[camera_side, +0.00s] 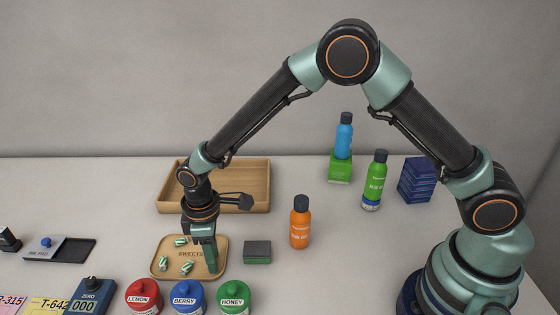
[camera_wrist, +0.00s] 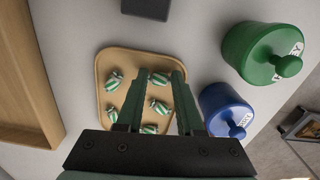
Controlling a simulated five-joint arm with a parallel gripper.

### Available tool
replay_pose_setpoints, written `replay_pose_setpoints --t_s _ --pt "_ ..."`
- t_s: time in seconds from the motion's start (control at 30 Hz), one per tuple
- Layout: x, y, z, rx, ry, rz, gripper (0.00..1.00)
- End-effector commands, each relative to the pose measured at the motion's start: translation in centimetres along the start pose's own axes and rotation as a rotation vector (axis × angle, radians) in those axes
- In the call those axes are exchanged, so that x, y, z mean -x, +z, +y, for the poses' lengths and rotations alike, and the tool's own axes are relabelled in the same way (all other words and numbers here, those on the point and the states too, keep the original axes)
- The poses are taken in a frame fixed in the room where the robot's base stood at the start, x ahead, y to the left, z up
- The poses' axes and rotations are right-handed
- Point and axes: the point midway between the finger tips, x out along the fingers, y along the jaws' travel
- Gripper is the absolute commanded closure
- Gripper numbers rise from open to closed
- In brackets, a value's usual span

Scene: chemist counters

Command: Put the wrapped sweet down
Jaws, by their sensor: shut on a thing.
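My gripper (camera_side: 210,268) points down over the right part of the wooden tray marked SWEETS (camera_side: 219,270). In the wrist view its two fingers (camera_wrist: 159,75) are shut on a green-and-white wrapped sweet (camera_wrist: 158,79) between their tips. In the side view the fingers hide that sweet. Several like sweets lie on the tray, such as one at its upper left (camera_wrist: 115,82) and one beside the left finger (camera_wrist: 112,114) in the wrist view. I cannot tell whether the held sweet touches the tray.
A larger wooden tray (camera_side: 262,186) stands behind. A dark green box (camera_side: 257,252) and an orange bottle (camera_side: 299,224) stand to the right. Lemon (camera_side: 143,298), berry (camera_side: 187,299) and honey (camera_side: 234,298) jars line the front. The counter beyond the orange bottle has free room.

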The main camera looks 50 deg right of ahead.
Motion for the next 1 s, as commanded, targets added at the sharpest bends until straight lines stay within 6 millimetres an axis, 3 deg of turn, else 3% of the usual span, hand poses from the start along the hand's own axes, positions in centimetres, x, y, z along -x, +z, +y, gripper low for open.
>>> replay_pose_setpoints --t_s 0.2,0.23,0.3,0.67,1.0 --pt "-0.5 0.0 0.0 0.0 0.0 -0.001 1.0" --pt "-0.4 0.0 0.0 0.0 0.0 0.0 0.52" --pt "-0.4 0.0 0.0 0.0 0.0 0.0 0.34" --pt "0.3 -0.1 0.0 0.001 0.0 0.001 0.34" --pt "6.6 -0.7 0.4 0.0 0.002 0.005 0.34"
